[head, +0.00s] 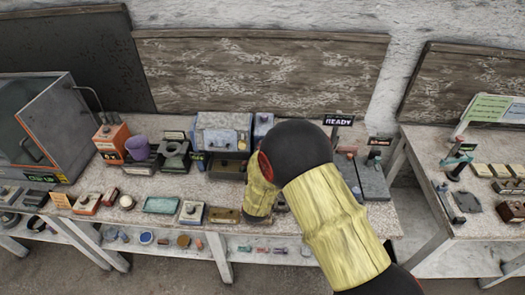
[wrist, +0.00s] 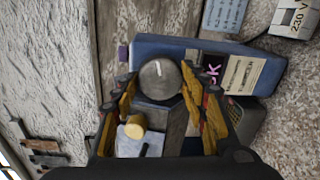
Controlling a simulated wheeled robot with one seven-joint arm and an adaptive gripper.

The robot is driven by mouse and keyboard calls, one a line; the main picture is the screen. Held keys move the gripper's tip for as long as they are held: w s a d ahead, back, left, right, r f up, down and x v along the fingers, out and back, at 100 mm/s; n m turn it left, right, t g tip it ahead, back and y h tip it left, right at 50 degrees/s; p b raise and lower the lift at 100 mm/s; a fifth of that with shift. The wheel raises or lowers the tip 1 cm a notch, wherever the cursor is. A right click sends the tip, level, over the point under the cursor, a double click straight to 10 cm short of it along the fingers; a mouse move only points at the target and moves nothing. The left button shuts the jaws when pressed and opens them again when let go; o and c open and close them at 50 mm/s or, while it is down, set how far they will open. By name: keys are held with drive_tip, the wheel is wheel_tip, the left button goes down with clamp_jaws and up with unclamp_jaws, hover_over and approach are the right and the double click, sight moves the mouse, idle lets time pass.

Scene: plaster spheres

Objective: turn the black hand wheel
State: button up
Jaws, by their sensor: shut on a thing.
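The black hand wheel (wrist: 156,88) is a dark round disc with a short white mark on its face, in the upper middle of the wrist view. It sits at the front of a blue box (wrist: 182,50). My gripper (wrist: 164,82) has its yellow and black fingers on the left and right of the wheel, shut on its rim. In the head view my arm covers the wheel and the fingertips, so neither shows there.
A yellow knob (wrist: 135,127) and a pale block (wrist: 128,145) lie low between the fingers. In the head view, the workbench (head: 130,205) is crowded. A purple cup (head: 137,147), an orange box (head: 112,140) and a READY sign (head: 339,120) stand on it.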

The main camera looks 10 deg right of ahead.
drive_tip(key=n+p, duration=0.5)
drive_tip(key=n, duration=0.1)
drive_tip(key=n+h+p, duration=0.1)
drive_tip(key=n+p, duration=0.5)
drive_tip(key=n, duration=0.1)
drive_tip(key=shift+a+p, duration=0.2)
drive_tip(key=shift+p, duration=0.1)
drive_tip(key=shift+f+n+p, duration=0.2)
drive_tip(key=shift+n+p, duration=0.2)
drive_tip(key=shift+p, duration=0.35)
drive_tip(key=o, duration=1.2)
drive_tip(key=shift+w, duration=0.1)
drive_tip(key=shift+c, duration=0.2)
drive_tip(key=shift+h, duration=0.3)
